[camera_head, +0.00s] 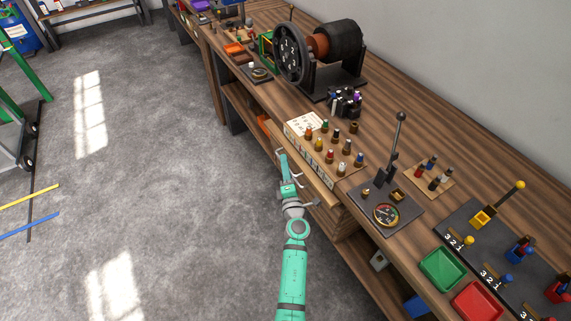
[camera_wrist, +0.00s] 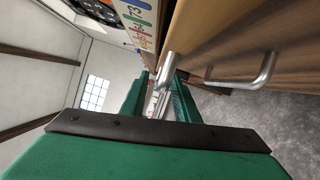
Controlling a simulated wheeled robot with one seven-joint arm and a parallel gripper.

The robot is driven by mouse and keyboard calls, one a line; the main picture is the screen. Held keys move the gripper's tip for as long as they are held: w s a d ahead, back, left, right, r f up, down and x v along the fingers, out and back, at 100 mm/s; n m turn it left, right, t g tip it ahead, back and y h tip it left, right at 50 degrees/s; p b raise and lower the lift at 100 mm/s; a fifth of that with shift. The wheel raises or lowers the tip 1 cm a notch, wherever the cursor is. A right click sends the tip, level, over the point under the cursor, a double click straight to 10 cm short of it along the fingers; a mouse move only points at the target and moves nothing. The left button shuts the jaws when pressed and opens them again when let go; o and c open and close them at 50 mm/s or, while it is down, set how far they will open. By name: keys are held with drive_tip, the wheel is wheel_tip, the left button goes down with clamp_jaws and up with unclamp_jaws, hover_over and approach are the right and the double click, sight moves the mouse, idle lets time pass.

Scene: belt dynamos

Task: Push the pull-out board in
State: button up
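The pull-out board (camera_head: 321,189) is a light wooden slab at the bench front, below the marked peg panel. It sticks out past the bench edge. In the wrist view its wooden front (camera_wrist: 225,35) fills the upper right. It bears a metal bar handle (camera_wrist: 245,76). My green gripper (camera_head: 283,158) is at the board's front, on the aisle side. In the wrist view my fingers (camera_wrist: 160,85) stand apart, with a metal handle end (camera_wrist: 168,70) at their tips. I cannot tell whether they grip it.
The peg panel (camera_head: 300,128) with several coloured pegs is above the board. A gauge with a lever (camera_head: 386,213) stands to the right, near green (camera_head: 443,269) and red trays (camera_head: 477,302). A dynamo (camera_head: 320,50) is behind. The grey floor (camera_head: 150,180) at left is largely free.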

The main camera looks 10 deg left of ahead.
drive_tip(key=v, duration=1)
